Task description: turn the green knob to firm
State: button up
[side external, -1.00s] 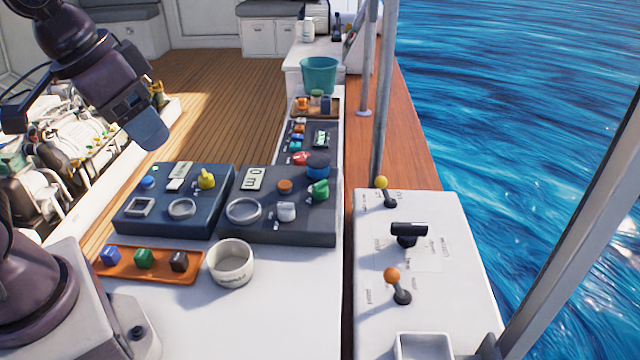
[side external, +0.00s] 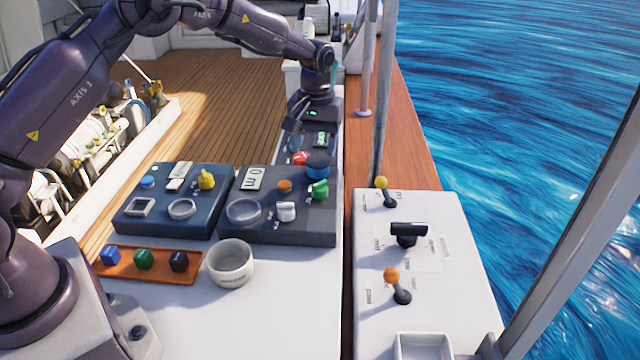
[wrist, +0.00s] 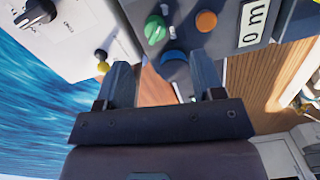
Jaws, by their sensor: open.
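The green knob (side external: 319,189) stands at the right edge of the right dark control panel (side external: 290,238), below a blue round knob. In the wrist view the green knob (wrist: 155,29) is at the top middle, beyond the fingertips and slightly left of the gap between them. My gripper (wrist: 165,75) is open, with nothing between its fingers. In the side view my gripper (side external: 305,130) hangs over the far end of the panels, beyond the green knob and apart from it. The lettering near the knob is too small to read.
The blue round knob (side external: 317,168), an orange button (side external: 285,186) and a white knob (side external: 286,211) stand close to the green knob. A white console (side external: 440,290) with levers is to the right, across a gap. A white bowl (side external: 231,264) stands in front.

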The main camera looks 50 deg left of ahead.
aim_at(320, 182)
jog(key=shift+n, duration=0.8)
jog(key=f, duration=0.3)
jog(key=w+f, duration=0.1)
jog(key=f, duration=0.7)
jog(key=shift+w+a, duration=0.1)
jog(key=shift+w, duration=0.15)
jog(key=c, duration=0.9)
